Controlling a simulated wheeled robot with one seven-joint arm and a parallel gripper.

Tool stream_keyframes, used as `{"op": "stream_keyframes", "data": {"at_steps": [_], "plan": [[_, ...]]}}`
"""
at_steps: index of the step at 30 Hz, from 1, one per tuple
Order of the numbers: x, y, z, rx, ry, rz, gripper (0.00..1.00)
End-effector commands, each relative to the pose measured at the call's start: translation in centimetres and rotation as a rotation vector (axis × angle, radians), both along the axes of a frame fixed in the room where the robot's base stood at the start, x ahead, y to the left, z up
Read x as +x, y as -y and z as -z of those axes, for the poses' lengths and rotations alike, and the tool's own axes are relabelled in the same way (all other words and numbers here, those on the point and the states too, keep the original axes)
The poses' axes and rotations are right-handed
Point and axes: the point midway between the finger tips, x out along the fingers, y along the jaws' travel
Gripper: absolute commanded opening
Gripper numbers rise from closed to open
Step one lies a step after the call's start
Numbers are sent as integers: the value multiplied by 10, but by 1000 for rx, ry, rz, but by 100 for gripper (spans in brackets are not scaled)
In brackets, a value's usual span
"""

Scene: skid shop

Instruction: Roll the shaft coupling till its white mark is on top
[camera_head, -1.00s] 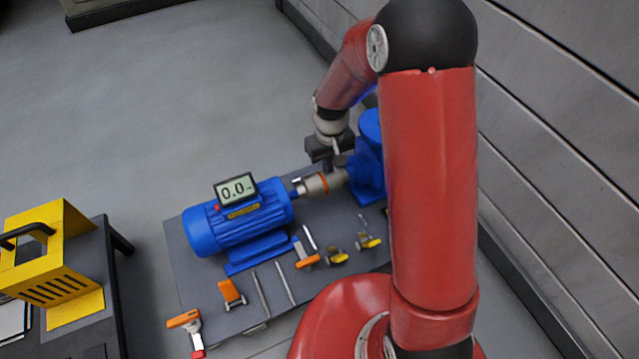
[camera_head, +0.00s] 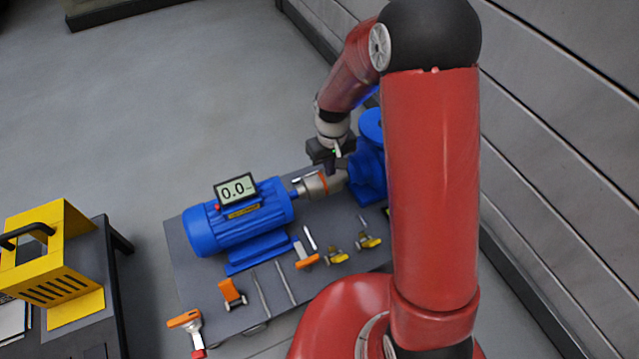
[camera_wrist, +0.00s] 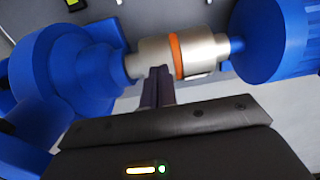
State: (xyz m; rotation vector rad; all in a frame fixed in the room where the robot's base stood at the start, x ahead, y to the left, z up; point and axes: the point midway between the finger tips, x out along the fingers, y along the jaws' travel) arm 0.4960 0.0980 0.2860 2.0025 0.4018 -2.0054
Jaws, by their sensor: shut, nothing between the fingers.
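The shaft coupling (camera_head: 312,186) is a silver cylinder with an orange band, lying between the blue motor (camera_head: 240,222) and the blue pump (camera_head: 368,168). In the wrist view the coupling (camera_wrist: 206,52) runs across the top with its orange band (camera_wrist: 176,55). A thin pale streak shows on its upper motor-side part in the head view; I cannot tell surely whether it is the white mark. My gripper (camera_head: 333,168) is shut and empty. In the wrist view its fingertips (camera_wrist: 160,72) are together at the coupling, left of the band, hiding a little of it; contact is unclear.
A display (camera_head: 236,189) reading 0.0 stands on the motor. Orange- and yellow-handled tools and thin rods lie along the front of the grey plate (camera_head: 190,285). A yellow case (camera_head: 50,262) stands on a bench at left. A panelled wall is at right.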

Motion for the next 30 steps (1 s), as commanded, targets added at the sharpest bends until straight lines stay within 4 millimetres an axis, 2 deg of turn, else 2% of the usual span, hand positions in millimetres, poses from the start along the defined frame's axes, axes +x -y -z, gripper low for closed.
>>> {"op": "stream_keyframes", "data": {"at_steps": [30], "plan": [[-8, 3, 3, -2, -7, 0, 0]]}}
